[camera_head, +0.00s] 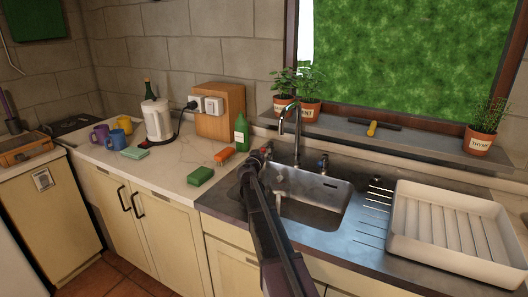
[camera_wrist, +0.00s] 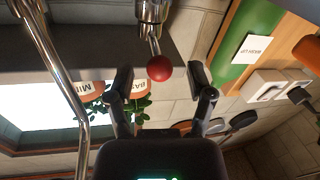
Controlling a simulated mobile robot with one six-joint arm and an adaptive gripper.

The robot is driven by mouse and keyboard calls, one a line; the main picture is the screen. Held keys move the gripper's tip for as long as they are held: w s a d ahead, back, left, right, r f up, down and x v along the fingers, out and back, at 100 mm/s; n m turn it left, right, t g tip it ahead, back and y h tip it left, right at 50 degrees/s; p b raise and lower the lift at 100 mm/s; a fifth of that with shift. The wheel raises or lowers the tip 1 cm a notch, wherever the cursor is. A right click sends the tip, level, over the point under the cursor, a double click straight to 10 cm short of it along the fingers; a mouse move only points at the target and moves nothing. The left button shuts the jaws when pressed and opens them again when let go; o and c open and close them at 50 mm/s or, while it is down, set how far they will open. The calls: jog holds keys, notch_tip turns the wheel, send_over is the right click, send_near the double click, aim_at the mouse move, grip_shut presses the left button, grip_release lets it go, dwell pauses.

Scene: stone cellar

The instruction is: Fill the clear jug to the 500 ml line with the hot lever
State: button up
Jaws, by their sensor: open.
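The hot lever (camera_wrist: 160,68) is a short chrome stalk with a red ball at its end. In the wrist view, my gripper (camera_wrist: 160,75) is open, with one finger on each side of the red ball and visible gaps between. In the head view, my gripper (camera_head: 257,158) is at the back left of the sink, and my arm hides part of the basin. The chrome tap spout (camera_head: 297,132) rises behind the basin and shows as a curved pipe in the wrist view (camera_wrist: 60,70). A blue-marked lever (camera_head: 323,161) stands right of it. I cannot make out the clear jug.
The steel sink (camera_head: 335,205) looks empty where visible. A white dish rack (camera_head: 405,232) stands on the right. A green bottle (camera_head: 241,133), orange brush (camera_head: 224,155) and green sponge (camera_head: 200,176) are left of my arm. Potted herbs (camera_head: 308,112) line the sill.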

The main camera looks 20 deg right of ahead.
jog(key=shift+w+d, duration=0.5)
jog(key=shift+w, duration=0.05)
grip_shut()
jog(key=shift+d, duration=0.2)
